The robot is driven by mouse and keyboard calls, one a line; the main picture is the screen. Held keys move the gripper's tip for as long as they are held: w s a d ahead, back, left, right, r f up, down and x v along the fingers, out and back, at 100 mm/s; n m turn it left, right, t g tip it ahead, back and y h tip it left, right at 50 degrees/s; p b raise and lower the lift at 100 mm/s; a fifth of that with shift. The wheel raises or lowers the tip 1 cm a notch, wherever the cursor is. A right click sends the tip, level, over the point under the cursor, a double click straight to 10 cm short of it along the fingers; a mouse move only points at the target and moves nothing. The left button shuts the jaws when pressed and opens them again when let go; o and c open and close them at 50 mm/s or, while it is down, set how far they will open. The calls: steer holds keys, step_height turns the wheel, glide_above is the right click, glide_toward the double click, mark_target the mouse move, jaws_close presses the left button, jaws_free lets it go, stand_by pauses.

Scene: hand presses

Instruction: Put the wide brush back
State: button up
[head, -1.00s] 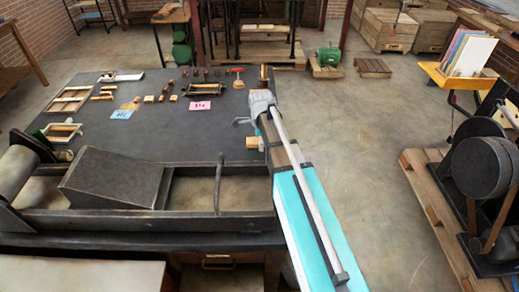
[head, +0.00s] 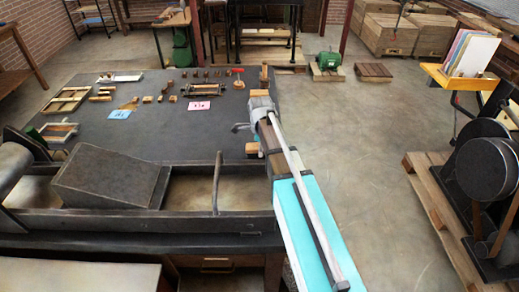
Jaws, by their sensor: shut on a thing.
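My gripper (head: 242,129) hangs over the right part of the dark table (head: 165,137), behind the press bed. It is shut on a pale wooden block, seemingly the wide brush (head: 252,149), which shows just below and in front of the grey jaws. The fingertips and the rest of the held piece are hidden by the gripper and my arm. I cannot tell whether the block touches the table.
A pink note (head: 199,105) and a blue note (head: 120,114) lie among small wooden pieces and frames. A red-topped tool (head: 238,78) and a wooden piece (head: 264,76) stand at the far right. The press bed with its upright bar (head: 217,180) lies nearer. Bare table lies left of my gripper.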

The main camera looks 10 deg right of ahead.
steer(key=shift+f, duration=0.15)
steer(key=o, duration=1)
step_height(320, 180, up, 12)
steer(key=p, duration=1.2)
steer(key=shift+r, duration=0.2)
stand_by(0.3)
